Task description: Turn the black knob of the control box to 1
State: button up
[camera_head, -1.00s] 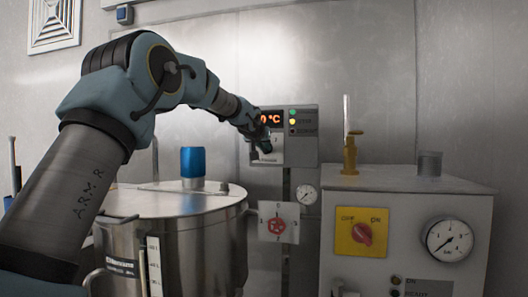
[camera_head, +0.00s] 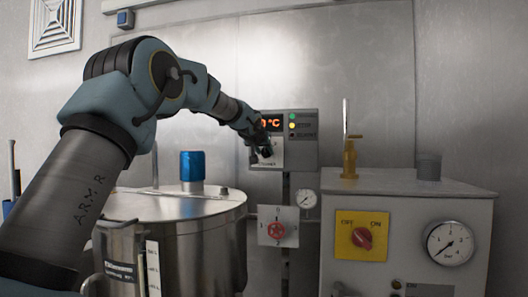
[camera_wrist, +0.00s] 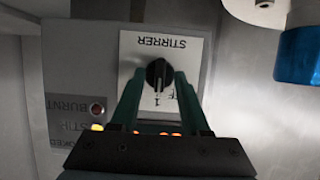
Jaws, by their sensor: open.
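The black knob (camera_wrist: 158,72) sits on this plate. A small white mark shows at its lower side, but I cannot tell its exact setting. My gripper (camera_wrist: 158,78) is open, with one green finger on each side of the knob. I cannot tell whether they touch it. In the head view my gripper (camera_head: 262,150) is at the box's lower left and hides the knob.
A steel vessel (camera_head: 190,240) with a blue-capped fitting (camera_head: 192,165) stands below my arm. A red valve handle (camera_head: 277,231) and a small gauge (camera_head: 306,199) are below the box. A grey cabinet (camera_head: 410,185) with a yellow switch plate (camera_head: 347,235) stands at right.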

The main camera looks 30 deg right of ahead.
jog(key=b+v, duration=0.2)
jog(key=v, duration=0.8)
jog(key=shift+s+a+r+b, duration=0.2)
jog(key=shift+s+a+b, duration=0.05)
jog(key=shift+b, duration=0.1)
jog(key=s+a+f+n+g+y+p, duration=0.1)
jog(key=a+f+n+g+y+p, duration=0.15)
jog(key=a+f, duration=1)
jog(key=s+a+f+n+g+y+p, duration=0.15)
jog(key=a+f+y, duration=0.25)
jog(key=a+f, duration=0.85)
jog(key=s+a+f+n+g+y+p, duration=0.1)
jog(key=s+a+f+g, duration=0.1)
jog(key=s+a, duration=0.7)
jog(key=s+a+f+n+g+y+p, duration=0.1)
jog(key=s+a+f+n+g, duration=0.1)
jog(key=s+a+f, duration=0.3)
jog(key=s+a, duration=0.4)
jog(key=a, duration=0.2)
jog(key=shift+a+f+p, duration=0.3)
